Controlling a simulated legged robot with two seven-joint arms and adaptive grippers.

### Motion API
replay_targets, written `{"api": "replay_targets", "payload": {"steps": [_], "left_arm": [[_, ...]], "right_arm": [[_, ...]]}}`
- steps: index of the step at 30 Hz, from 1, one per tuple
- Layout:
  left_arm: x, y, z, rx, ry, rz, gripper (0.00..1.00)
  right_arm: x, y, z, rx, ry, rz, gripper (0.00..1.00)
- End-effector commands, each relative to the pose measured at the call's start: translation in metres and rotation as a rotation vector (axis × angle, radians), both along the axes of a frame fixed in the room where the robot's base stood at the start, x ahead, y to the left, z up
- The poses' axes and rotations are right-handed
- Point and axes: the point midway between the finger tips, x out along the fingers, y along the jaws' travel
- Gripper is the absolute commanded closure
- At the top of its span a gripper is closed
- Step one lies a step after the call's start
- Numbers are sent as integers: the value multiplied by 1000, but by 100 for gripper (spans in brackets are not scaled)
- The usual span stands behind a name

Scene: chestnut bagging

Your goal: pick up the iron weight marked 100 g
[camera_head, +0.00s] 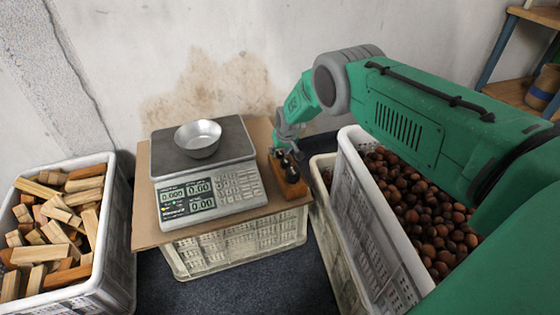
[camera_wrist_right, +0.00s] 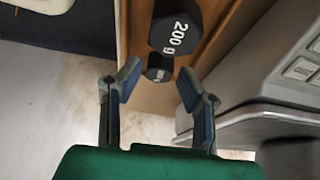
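A wooden weight holder (camera_head: 293,190) stands on the board to the right of the scale, with dark iron weights (camera_head: 288,166) in it. In the right wrist view a larger dark weight (camera_wrist_right: 174,34) reads "200 g". A smaller dark weight (camera_wrist_right: 159,69) sits beside it, nearer my fingers; its marking is too small to read surely. My right gripper (camera_head: 286,146) is at the holder. In the wrist view the gripper (camera_wrist_right: 158,88) is open, its fingers apart on either side of the small weight's line, with nothing held. My left gripper is not in view.
A scale (camera_head: 240,185) with a metal bowl (camera_head: 198,138) stands close left of the holder, on a board (camera_head: 145,215) over a crate (camera_head: 240,240). A crate of wood pieces (camera_head: 107,215) is left; a crate of chestnuts (camera_head: 375,235) is right. The wall is close behind.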

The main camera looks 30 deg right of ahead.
Motion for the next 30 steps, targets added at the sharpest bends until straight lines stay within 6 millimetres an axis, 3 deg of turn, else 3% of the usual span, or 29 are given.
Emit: {"api": "replay_targets", "payload": {"steps": [3,11,14,15,24,30], "left_arm": [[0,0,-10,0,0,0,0],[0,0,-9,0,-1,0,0],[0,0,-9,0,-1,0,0],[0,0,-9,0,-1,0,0],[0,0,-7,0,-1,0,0],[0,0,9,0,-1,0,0]], "right_arm": [[4,-1,-12,0,-2,0,67],[5,-2,-11,0,-1,-1,67],[5,-2,-11,0,0,0,99],[5,-2,-11,0,0,-1,100],[5,-2,-9,0,-1,-1,100],[6,-2,23,0,-4,-1,100]]}}
